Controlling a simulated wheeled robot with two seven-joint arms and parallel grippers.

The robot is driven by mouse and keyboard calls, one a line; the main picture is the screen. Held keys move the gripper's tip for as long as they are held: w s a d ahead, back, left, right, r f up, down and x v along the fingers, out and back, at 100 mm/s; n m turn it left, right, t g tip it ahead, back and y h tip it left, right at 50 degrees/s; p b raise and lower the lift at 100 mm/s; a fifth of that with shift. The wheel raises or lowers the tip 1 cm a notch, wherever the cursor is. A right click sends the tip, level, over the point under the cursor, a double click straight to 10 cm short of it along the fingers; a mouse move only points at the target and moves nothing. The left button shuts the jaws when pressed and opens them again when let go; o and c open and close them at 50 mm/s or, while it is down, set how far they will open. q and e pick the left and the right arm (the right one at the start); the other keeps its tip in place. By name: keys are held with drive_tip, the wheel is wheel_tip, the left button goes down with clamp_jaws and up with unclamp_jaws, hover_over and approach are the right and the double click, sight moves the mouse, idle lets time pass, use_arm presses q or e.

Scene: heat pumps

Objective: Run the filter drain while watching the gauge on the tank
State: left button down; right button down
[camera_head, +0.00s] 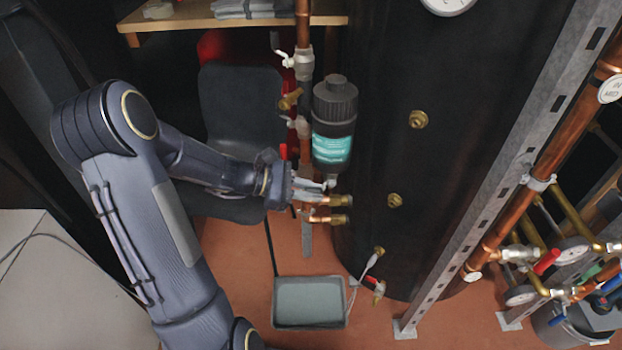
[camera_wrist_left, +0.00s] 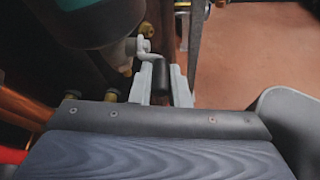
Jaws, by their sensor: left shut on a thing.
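The filter (camera_head: 334,105) is a black canister with a teal label, upright beside the large black tank (camera_head: 450,150). My left gripper (camera_head: 328,184) is just below the filter, at its drain. In the left wrist view, my left gripper (camera_wrist_left: 161,90) is shut on the dark grip of the drain lever (camera_wrist_left: 160,72). The lever's bent metal arm joins the valve under the filter. The gauge (camera_head: 447,4) on the tank is a white dial cut off by the top edge of the head view, so its reading cannot be told. My right gripper is not in view.
A grey rectangular tray (camera_head: 310,302) stands on the reddish floor below the filter. Copper pipes and valves run close around my left gripper. A dark chair (camera_head: 240,110) is behind my left arm. A metal upright (camera_head: 510,165) and more pipework stand at the right.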

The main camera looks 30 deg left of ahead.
use_arm(q)
drive_tip(key=shift+w+d+r, duration=0.1)
drive_tip(key=shift+r, duration=0.2)
drive_tip(key=c, duration=1.4)
unclamp_jaws()
drive_tip(key=shift+d, duration=0.1)
drive_tip(key=shift+f, duration=0.1)
drive_tip(key=shift+p+v, duration=0.7)
drive_tip(key=shift+v, duration=3.3)
